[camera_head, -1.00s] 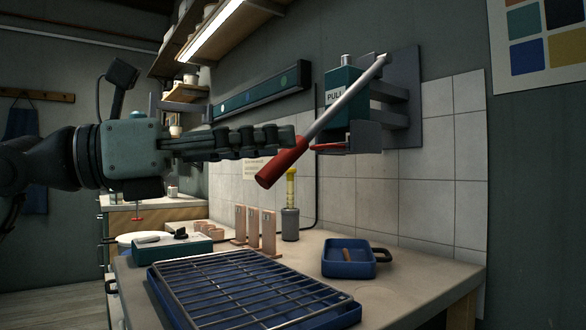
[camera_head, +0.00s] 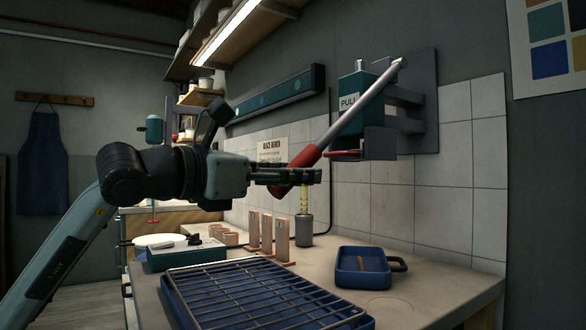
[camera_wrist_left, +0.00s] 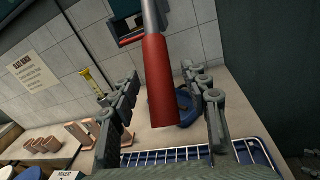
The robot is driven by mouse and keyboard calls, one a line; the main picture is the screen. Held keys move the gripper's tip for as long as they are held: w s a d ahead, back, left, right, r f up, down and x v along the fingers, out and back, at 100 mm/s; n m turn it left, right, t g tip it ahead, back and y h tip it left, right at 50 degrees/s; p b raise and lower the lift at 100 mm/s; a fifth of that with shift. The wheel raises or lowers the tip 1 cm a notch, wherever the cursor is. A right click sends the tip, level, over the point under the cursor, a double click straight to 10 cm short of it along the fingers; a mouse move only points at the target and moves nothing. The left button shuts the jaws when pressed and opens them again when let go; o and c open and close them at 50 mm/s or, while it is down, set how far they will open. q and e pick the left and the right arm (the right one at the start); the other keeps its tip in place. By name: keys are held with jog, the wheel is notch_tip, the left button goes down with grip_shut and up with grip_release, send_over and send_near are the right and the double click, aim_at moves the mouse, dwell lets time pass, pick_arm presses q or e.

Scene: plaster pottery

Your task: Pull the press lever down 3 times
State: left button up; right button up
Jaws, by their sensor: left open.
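The press (camera_head: 352,112) is a dark green box marked PULL, mounted on a grey wall plate. Its lever (camera_head: 358,103) is a grey rod slanting down to the left, ending in a red grip (camera_head: 307,161). My left gripper (camera_head: 316,177) reaches in from the left at the red grip's lower part. In the left wrist view, the red grip (camera_wrist_left: 160,85) stands between the two spread fingers of my left gripper (camera_wrist_left: 166,105), with a gap on each side. The gripper partly hides the grip's lower end in the head view. My right gripper is not in view.
A blue tray with a wire rack (camera_head: 262,295) lies on the worktable below. A small blue pan (camera_head: 362,268), wooden blocks (camera_head: 276,240) and a grey cup with a yellow-handled tool (camera_head: 304,230) stand on the table. A tiled wall (camera_head: 440,165) is behind.

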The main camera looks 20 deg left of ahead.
pick_arm(q)
jog(key=shift+w, duration=0.15)
jog(key=shift+c, duration=0.4)
grip_shut()
